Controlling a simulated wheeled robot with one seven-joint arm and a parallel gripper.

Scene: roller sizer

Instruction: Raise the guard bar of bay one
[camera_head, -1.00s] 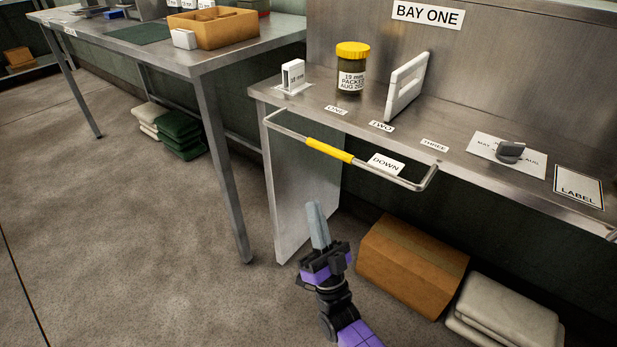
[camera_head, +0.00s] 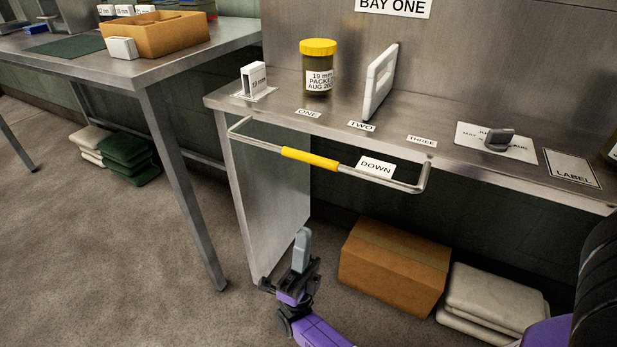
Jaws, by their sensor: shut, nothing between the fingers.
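The guard bar (camera_head: 352,171) of bay one is a bent metal rod with a yellow grip sleeve (camera_head: 310,159). It sticks out level from the front edge of the bay one bench. A white tag reading DOWN (camera_head: 376,167) hangs at the bar's right half. My gripper (camera_head: 302,240) is below the bar and in front of the bench's side panel, its fingers pointing up. It is shut and empty, apart from the bar. The bay one sign (camera_head: 393,6) is cut off by the top edge.
On the bench (camera_head: 440,175) stand a jar with a yellow lid (camera_head: 319,68), a white upright frame (camera_head: 380,80), a small 19 mm block (camera_head: 254,78) and a grey knob (camera_head: 498,139). A cardboard box (camera_head: 392,267) and folded sacks (camera_head: 490,298) lie underneath. Another table (camera_head: 190,55) stands left.

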